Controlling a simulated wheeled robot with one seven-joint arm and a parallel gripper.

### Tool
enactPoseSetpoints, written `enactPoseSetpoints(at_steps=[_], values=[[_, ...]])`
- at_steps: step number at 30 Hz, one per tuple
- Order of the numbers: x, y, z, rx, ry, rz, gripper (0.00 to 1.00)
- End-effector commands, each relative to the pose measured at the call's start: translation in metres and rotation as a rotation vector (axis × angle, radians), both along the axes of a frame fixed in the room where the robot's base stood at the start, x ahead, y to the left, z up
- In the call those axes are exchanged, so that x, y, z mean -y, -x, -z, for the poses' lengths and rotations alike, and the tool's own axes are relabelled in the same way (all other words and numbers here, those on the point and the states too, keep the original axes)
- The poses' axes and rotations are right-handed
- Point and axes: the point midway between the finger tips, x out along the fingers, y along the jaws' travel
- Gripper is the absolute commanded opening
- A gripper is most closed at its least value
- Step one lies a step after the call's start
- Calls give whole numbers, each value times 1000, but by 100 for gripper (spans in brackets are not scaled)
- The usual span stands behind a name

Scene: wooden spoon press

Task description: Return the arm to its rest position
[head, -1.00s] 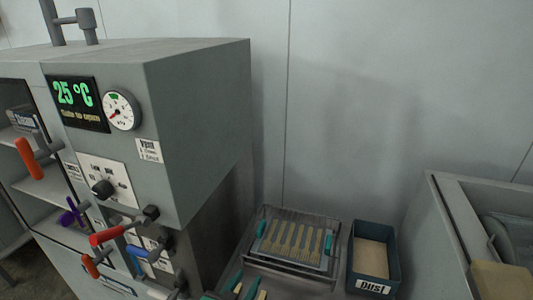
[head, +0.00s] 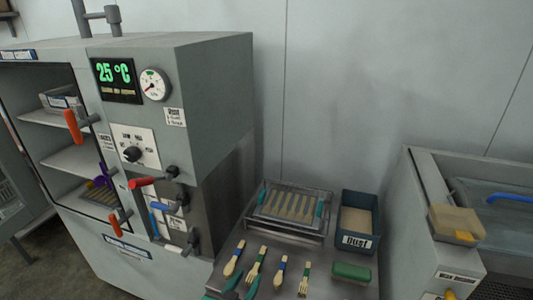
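My gripper and arm do not show in the head view, so I cannot see the gripper's pose or whether it holds anything. The grey press machine (head: 215,80) stands at the left with its display (head: 117,80) reading 25 °C. Its front compartment is open, with shelves (head: 78,160) inside. A metal tray (head: 290,209) with a row of wooden pieces sits on the bench to the right of the machine. Several wooden utensils with coloured handles, among them a fork (head: 256,264), lie in front of it.
A blue bin labelled DUST (head: 357,242) stands right of the tray, with a green block (head: 351,272) before it. Teal-handled things (head: 238,284) lie at the bench's front. A grey basin (head: 430,190) with a tan block (head: 456,222) on its rim is at the right.

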Motion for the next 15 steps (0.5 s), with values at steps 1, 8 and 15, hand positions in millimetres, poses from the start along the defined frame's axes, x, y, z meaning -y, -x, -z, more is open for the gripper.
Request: enactPoseSetpoints(at_steps=[1, 8, 15], values=[[1, 2, 5, -3, 5, -8, 33], [4, 13, 25, -8, 29, -58, 33], [10, 35, 55, -13, 57, -127, 33]])
